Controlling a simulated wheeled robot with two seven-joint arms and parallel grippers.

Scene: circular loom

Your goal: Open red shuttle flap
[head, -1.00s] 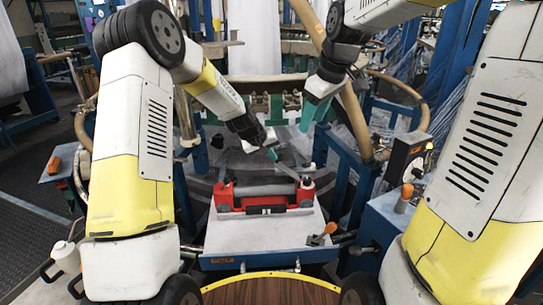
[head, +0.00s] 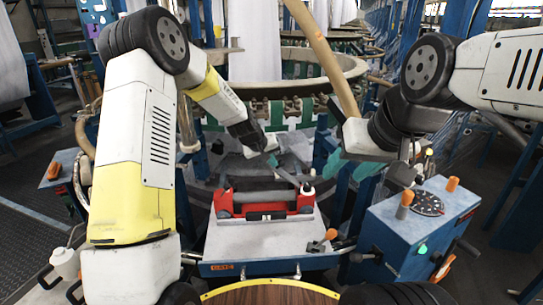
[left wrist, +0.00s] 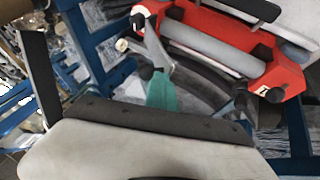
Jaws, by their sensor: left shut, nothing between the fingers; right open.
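The red shuttle (head: 226,206) lies on a pale platform (head: 258,240), with a grey roller along its top. A thin grey arm (head: 287,174) rises up and left from its right end; I cannot tell whether this is the flap. My left gripper (head: 271,159) is shut and empty at that arm's upper end. In the left wrist view its teal fingertip (left wrist: 162,92) is beside or touching the grey arm (left wrist: 155,48), near the red shuttle (left wrist: 283,72). My right gripper (head: 352,169) is open and empty, right of the shuttle and apart from it.
A blue control box (head: 405,235) with orange knobs stands at the right, below my right gripper. The loom's ring (head: 290,65) and blue posts are behind the shuttle. A round wooden surface (head: 270,294) is at the front.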

